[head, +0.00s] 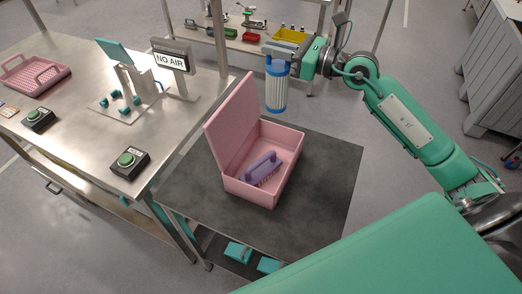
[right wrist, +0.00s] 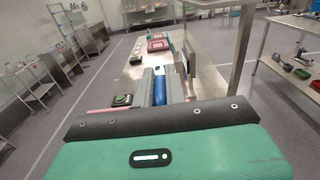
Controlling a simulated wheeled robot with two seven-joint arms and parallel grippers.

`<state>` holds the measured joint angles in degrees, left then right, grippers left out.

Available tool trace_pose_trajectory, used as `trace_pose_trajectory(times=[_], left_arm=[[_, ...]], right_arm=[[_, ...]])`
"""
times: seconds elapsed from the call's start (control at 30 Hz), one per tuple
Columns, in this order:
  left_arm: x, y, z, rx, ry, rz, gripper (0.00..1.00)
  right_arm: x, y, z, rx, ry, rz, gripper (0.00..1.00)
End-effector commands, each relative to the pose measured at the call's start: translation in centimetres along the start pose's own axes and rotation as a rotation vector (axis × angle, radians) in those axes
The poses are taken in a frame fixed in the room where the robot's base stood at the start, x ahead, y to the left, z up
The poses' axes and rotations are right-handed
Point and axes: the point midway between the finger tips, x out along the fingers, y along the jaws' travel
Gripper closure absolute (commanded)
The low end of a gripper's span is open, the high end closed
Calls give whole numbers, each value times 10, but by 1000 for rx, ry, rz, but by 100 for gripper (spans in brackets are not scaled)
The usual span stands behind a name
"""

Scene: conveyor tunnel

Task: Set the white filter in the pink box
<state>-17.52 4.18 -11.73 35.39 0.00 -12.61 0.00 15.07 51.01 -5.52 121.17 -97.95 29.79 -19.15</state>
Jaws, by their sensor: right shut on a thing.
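The white filter (head: 276,89) is a white cylinder with blue ends, held upright in the air above and behind the right side of the pink box. My right gripper (head: 277,56) is shut on the filter's top. In the right wrist view the blue part of the filter (right wrist: 160,90) shows between the fingers. The pink box (head: 284,167) stands on a dark-topped table with its lid (head: 231,124) open, tilted up on the left. A purple brush (head: 261,169) lies inside the box. My left gripper is not in view.
The dark table top (head: 325,177) is clear to the right of the box. A steel table (head: 70,120) at left holds a NO AIR sign (head: 170,61), black boxes with green buttons (head: 128,162) and a pink tray (head: 36,74). Shelves with bins stand behind.

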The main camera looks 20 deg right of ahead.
Motion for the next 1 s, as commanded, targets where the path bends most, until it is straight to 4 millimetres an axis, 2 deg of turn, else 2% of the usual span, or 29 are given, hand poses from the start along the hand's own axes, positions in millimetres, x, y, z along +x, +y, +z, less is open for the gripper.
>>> trace_pose_trajectory(times=[0.13, 0.4, 0.5, 0.77, 1.0], left_arm=[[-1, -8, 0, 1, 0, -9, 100], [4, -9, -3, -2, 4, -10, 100], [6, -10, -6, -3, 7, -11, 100], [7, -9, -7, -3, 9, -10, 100], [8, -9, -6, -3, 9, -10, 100]], right_arm=[[0, 1, -36, 11, 5, -1, 100], [0, 2, -109, 11, 1, -2, 100], [0, 2, -130, 9, 1, -2, 100], [0, 2, -156, 5, 1, -2, 100], [0, 3, -189, 5, 1, -1, 100]])
